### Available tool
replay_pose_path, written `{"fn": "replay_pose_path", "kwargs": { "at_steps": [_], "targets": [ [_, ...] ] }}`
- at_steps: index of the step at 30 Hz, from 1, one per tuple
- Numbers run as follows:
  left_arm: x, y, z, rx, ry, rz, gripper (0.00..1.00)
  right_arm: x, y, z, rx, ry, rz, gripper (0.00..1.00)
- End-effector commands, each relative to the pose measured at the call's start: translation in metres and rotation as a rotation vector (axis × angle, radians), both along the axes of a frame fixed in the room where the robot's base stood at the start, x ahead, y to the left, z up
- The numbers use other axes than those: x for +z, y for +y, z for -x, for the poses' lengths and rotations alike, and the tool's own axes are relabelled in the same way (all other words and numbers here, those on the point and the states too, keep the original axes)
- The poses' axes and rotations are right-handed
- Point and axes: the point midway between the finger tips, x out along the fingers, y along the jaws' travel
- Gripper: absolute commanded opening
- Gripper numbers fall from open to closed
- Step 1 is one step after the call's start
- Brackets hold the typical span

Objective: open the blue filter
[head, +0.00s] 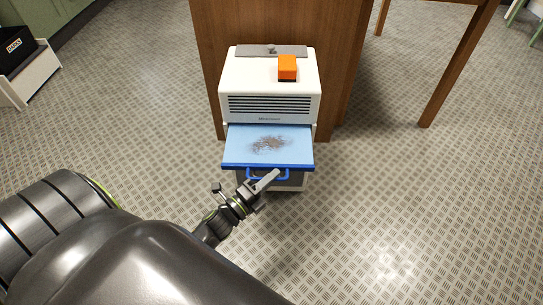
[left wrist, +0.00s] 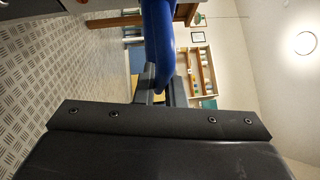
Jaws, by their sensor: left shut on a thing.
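The blue filter (head: 240,147) is a flat light-blue panel with a darker blue front edge and a grey-brown dirt patch in its middle. It sticks out of the front of a white machine (head: 233,78), below the dark vent slots. My left gripper (head: 266,181) is at the filter's blue handle (head: 251,175) and shut on it. In the left wrist view the blue handle (left wrist: 158,45) passes between the fingers (left wrist: 152,85), which are partly hidden by the gripper body. My right gripper is not in view.
An orange block (head: 287,67) sits on top of the machine. A wooden cabinet or desk side (head: 205,40) stands right behind it, with a table leg (head: 455,70) to the right. A white crate with a black bin (head: 30,75) is at far left. The patterned floor in front right is clear.

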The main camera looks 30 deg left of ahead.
Motion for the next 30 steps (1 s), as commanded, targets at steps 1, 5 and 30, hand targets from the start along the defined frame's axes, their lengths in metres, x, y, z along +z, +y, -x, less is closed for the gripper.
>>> {"fn": "replay_pose_path", "kwargs": {
  "at_steps": [1,5,30],
  "targets": [
    [0.001,-0.005,0.01,0.002,0.005,0.003,0.0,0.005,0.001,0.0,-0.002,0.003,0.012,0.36],
    [0.001,-0.015,0.025,0.001,0.002,0.002,0.0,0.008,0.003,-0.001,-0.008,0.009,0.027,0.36],
    [-0.001,-0.022,0.037,-0.001,0.001,0.001,0.32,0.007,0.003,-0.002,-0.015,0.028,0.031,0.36]
  ]
}}
